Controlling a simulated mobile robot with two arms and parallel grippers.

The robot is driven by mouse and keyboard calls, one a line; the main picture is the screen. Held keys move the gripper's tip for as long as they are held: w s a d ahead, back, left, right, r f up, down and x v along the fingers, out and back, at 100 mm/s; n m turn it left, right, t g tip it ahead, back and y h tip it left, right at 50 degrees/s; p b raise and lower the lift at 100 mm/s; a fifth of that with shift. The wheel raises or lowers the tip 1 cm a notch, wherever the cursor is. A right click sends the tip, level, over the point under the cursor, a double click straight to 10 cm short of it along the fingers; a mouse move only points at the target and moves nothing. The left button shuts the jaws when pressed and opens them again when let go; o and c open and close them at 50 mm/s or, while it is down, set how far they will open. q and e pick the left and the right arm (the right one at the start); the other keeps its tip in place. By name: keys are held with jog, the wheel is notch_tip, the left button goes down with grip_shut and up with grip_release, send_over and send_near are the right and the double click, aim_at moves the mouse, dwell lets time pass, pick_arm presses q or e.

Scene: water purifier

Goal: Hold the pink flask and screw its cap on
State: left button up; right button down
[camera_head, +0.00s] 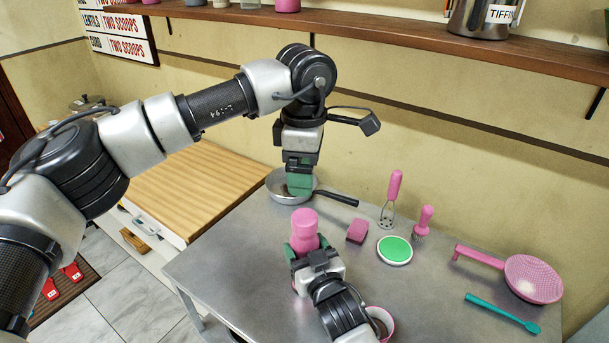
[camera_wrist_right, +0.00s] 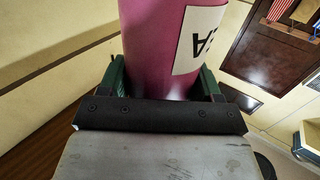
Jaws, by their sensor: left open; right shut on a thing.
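The pink flask (camera_head: 304,226) stands upright near the front left part of the metal table. My right gripper (camera_head: 307,246) is shut around its body, with green finger pads on both sides. The right wrist view shows the pink flask (camera_wrist_right: 150,45) with a white label between the fingers (camera_wrist_right: 162,85). The flask's top is pink and rounded; I cannot tell whether this is the cap or the bare neck. My left gripper (camera_head: 300,184) is open, pointing down over the pan behind the flask. I see no separate cap for certain.
A metal pan (camera_head: 284,188) stands behind the flask. A pink-rimmed round item (camera_head: 388,321) is partly hidden by my right arm.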

jog(key=shift+c, duration=0.6)
grip_release()
jog(key=b+v, duration=0.1)
jog(key=v, duration=0.6)
jog(key=shift+s, duration=0.2)
